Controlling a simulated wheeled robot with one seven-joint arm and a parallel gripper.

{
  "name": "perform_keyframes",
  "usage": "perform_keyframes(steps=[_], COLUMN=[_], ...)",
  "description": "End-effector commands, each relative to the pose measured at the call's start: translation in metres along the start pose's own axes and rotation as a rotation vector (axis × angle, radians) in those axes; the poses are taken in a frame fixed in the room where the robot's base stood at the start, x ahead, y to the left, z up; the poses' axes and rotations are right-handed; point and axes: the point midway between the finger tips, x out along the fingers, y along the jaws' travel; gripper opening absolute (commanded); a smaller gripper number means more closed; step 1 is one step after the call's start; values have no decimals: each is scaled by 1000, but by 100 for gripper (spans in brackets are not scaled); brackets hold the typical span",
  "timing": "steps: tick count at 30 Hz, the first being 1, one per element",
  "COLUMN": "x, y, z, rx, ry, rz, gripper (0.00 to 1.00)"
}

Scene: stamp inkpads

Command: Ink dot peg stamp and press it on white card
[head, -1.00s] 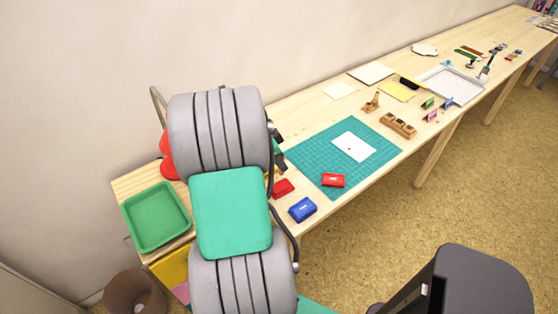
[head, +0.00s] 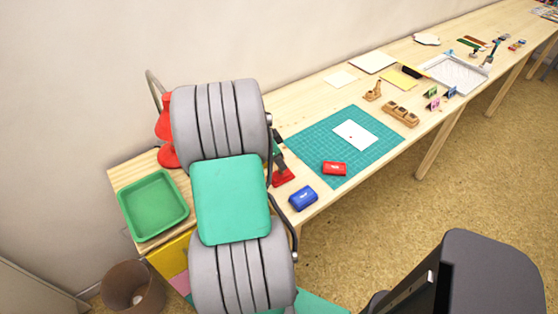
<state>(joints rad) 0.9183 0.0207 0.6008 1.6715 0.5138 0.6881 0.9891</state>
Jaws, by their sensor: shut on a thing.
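A closed-looking red inkpad (head: 334,168) lies on the mat's near edge, and a blue inkpad (head: 303,198) lies on the table in front. A red pad (head: 284,179) lies left of the blue one, partly behind my arm. My gripper (head: 278,150) shows only as a dark part past my arm's right edge, just above that red pad. It is shut; the dot peg stamp in it is hidden, and contact with the pad cannot be told.
A green tray (head: 154,206) and a red lamp (head: 166,150) stand left of my arm. A wooden block holder (head: 400,114), a small wooden stand (head: 373,91) and paper sheets (head: 372,62) lie beyond the mat. The mat around the card is clear.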

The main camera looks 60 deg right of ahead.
Motion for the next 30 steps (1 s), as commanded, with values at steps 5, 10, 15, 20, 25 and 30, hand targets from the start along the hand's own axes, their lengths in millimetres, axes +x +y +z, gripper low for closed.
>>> perform_keyframes(steps=[5, 10, 15, 20, 25, 30], x=[0, 2, 4, 6, 8, 10], y=[0, 0, 0, 0, 0, 0], z=[0, 1, 2, 2, 3, 4], rx=[0, 0, 0, 0, 0, 0], ry=[0, 0, 0, 0, 0, 0], rz=[0, 0, 0, 0, 0, 0], gripper=[0, 0, 0, 0, 0, 0])
